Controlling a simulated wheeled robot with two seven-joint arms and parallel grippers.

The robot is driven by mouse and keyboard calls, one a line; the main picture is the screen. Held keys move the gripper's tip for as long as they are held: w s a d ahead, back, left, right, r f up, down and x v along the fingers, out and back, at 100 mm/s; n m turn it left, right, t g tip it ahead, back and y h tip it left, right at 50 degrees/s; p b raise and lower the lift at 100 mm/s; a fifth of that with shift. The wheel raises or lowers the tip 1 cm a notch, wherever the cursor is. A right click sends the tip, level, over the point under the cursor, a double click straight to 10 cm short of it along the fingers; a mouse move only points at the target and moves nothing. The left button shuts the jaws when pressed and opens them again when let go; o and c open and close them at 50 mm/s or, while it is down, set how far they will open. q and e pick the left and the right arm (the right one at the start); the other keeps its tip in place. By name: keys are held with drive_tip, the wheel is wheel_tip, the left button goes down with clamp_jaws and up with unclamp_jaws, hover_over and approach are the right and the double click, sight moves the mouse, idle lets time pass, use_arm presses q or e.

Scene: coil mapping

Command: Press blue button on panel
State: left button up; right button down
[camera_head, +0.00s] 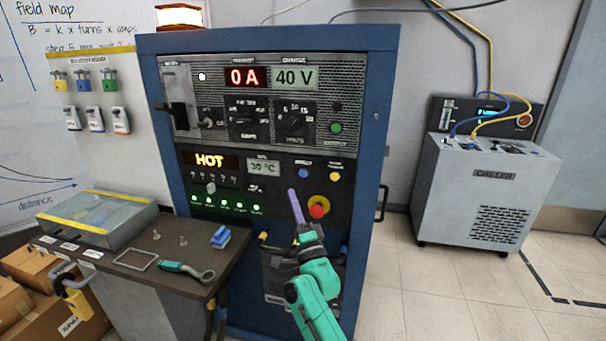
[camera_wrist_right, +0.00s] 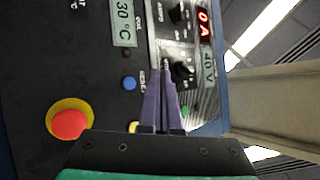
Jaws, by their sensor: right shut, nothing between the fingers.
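The blue button (camera_head: 304,173) is a small round button on the dark lower panel (camera_head: 270,215) of the blue rack. The blue button also shows in the right wrist view (camera_wrist_right: 128,83), left of the fingers. My right gripper (camera_head: 292,192), with purple fingers, is shut and empty, its tips in front of the panel just below and left of the blue button in the head view. The fingers also show in the right wrist view (camera_wrist_right: 164,64). I cannot tell whether the tips touch the panel. My left gripper is out of view.
A yellow button (camera_head: 335,177) is right of the blue one, and a red mushroom button (camera_head: 318,207) is below. A side table (camera_head: 130,278) with a wrench (camera_head: 188,271) is at left. A chiller (camera_head: 485,190) stands at right.

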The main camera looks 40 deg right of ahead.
sight(303, 183)
drive_tip(key=shift+s+d+r, duration=0.1)
drive_tip(key=shift+r, duration=0.2)
drive_tip(key=w+d+b, duration=0.1)
drive_tip(key=d, duration=0.1)
drive_tip(key=w+d+b, duration=0.4)
drive_tip(key=d, duration=0.1)
drive_tip(key=shift+d+f, duration=0.1)
idle(0.3)
idle(1.8)
